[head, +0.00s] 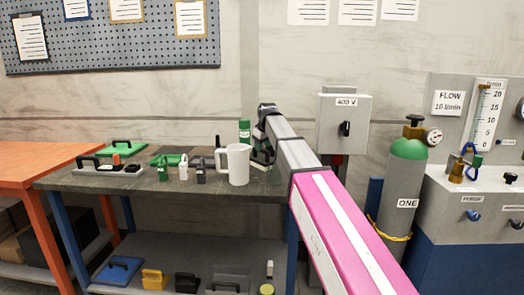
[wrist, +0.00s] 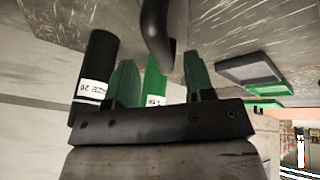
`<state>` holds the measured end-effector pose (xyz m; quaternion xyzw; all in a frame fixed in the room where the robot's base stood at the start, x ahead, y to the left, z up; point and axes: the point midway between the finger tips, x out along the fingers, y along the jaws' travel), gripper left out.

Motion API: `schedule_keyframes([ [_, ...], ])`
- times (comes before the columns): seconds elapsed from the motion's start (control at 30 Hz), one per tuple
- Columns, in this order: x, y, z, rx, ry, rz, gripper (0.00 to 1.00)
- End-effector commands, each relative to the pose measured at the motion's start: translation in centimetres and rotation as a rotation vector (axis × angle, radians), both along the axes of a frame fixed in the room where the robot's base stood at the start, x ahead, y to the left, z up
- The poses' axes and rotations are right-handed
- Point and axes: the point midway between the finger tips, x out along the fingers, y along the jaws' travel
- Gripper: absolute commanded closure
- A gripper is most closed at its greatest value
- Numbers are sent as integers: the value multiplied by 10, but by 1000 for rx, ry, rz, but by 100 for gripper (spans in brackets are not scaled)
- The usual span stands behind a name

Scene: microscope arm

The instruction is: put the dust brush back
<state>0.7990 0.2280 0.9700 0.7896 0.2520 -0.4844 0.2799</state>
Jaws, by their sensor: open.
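My gripper (head: 263,152) is at the back right of the dark workbench (head: 130,183), beside the white jug (head: 238,166) and a green container (head: 244,131). In the wrist view my gripper (wrist: 157,62) is open, with its two green fingers apart. A green cylinder with a white label (wrist: 155,85) shows in the gap between them; I cannot tell its distance. A black cylinder with a white label (wrist: 98,65) stands beside the left finger. A dark curved piece (wrist: 157,30) hangs in front of the fingertips. I cannot tell which thing is the dust brush.
A grey box marked 400 V (head: 343,122) hangs on the wall. A gas cylinder (head: 402,185) stands right. The lower shelf holds several cases.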

Motion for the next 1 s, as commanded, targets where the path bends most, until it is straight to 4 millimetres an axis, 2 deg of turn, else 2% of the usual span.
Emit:
schedule_keyframes([
  [0.03, -5, -2, 11, 1, -2, 0, 51],
  [0.2, -18, -6, 40, 1, -2, 0, 51],
  [0.4, -29, -9, 64, 1, -1, 0, 51],
  [0.6, -33, -11, 74, 0, 0, 0, 51],
  [1.0, -33, -11, 75, 0, 0, 0, 51],
])
